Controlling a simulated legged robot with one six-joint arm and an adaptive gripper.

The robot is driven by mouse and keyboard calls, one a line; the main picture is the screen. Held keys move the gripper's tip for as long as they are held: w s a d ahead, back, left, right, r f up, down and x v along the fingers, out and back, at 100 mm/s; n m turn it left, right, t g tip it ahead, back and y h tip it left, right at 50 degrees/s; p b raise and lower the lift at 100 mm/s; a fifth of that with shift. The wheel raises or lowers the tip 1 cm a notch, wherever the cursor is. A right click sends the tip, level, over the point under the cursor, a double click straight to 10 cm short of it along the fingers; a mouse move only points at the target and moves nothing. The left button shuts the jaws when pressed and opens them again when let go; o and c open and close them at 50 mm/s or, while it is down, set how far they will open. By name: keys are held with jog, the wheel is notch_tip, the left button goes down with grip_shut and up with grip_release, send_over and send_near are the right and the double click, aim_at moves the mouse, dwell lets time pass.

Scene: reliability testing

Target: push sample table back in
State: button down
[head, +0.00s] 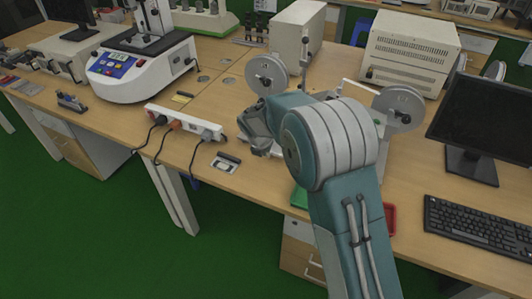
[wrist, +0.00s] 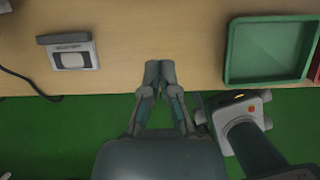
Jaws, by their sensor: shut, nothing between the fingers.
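I cannot pick out the sample table for certain. A device with two grey discs (head: 267,75) stands on the bench behind my arm, and my arm hides most of its middle. A white machine (head: 140,65) with a blue panel and a dark platform on top stands further left. My gripper (head: 262,148) is in front of the disc device, partly hidden by my own arm. In the wrist view my gripper (wrist: 160,71) is shut and empty, its fingertips together over the wooden bench top (wrist: 180,30) near the front edge.
A green tray (wrist: 270,50) and a red tray (wrist: 317,65) lie right of my gripper. A small grey box (wrist: 70,52) and a power strip (head: 185,122) with cables lie left. A monitor (head: 485,120) and keyboard (head: 465,228) stand right. Green floor (head: 120,235) is open in front.

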jog(key=x, duration=0.8)
jog(key=shift+s+a+f, duration=0.1)
jog(key=shift+a+f, duration=0.15)
jog(key=shift+a, duration=0.15)
jog(key=w, duration=0.1)
jog(key=w+d, duration=0.1)
jog(key=w, duration=0.1)
jog(key=shift+w+d, duration=0.1)
jog(key=shift+d, duration=0.1)
jog(key=shift+w+d+r, duration=0.1)
jog(key=shift+w+d, duration=0.15)
jog(key=shift+w, duration=0.05)
jog(key=shift+a, duration=0.2)
jog(key=shift+w, duration=0.15)
